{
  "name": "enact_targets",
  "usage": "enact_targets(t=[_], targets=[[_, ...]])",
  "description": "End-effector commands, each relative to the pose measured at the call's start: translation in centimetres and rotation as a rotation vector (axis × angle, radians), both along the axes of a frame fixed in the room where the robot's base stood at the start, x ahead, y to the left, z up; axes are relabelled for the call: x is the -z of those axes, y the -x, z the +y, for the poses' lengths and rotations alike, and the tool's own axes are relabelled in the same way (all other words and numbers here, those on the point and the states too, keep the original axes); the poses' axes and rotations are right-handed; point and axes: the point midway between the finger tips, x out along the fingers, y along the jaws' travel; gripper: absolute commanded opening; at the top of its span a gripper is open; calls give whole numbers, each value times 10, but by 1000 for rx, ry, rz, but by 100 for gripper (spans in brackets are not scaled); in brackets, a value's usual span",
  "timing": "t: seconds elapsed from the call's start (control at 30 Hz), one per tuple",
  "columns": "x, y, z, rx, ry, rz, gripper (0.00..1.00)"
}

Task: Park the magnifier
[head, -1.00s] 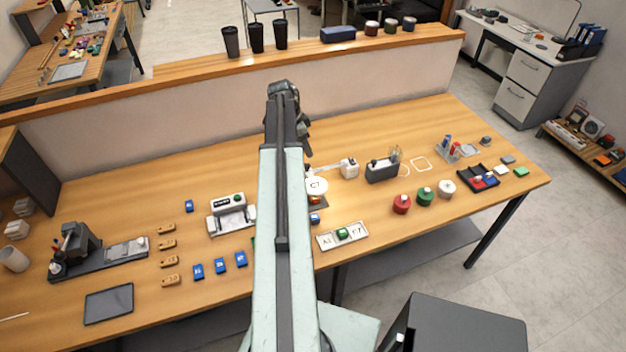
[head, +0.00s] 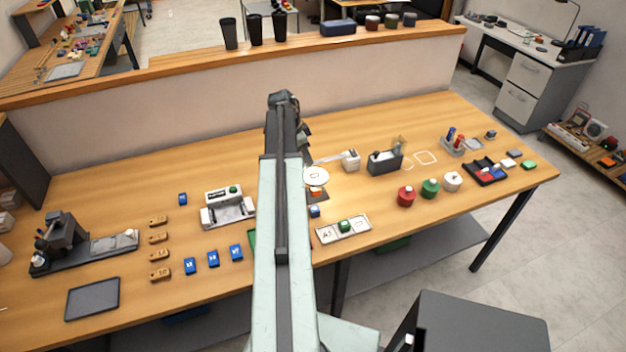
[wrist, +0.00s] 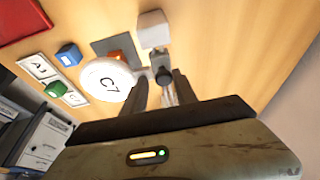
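The magnifier is a round white lens (head: 316,177) on a thin arm hinged to a white block (head: 351,160). In the head view my arm hides most of the gripper.
A blue cube (head: 315,211) and a white tray (head: 330,234) with a green cube (head: 345,226) lie in front of the lens. A dark holder (head: 384,165) and a pale square outline (head: 426,158) are to its right. A low wall (head: 200,95) runs behind the table.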

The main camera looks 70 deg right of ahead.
Motion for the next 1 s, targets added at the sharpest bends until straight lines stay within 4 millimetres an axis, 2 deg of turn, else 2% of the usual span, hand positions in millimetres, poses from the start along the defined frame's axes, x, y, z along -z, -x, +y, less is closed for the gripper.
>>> enact_targets(t=[0.03, 0.23, 0.3, 0.33, 0.53, 1.0], targets=[[11, 0, 7, 2, -25, -12, 44], [12, 1, 8, 2, -27, -10, 44], [13, 1, 8, 2, -27, -10, 18], [13, 1, 8, 2, -27, -10, 11], [13, 5, 6, 3, -27, -10, 11], [13, 27, -12, 5, -27, -11, 11]])
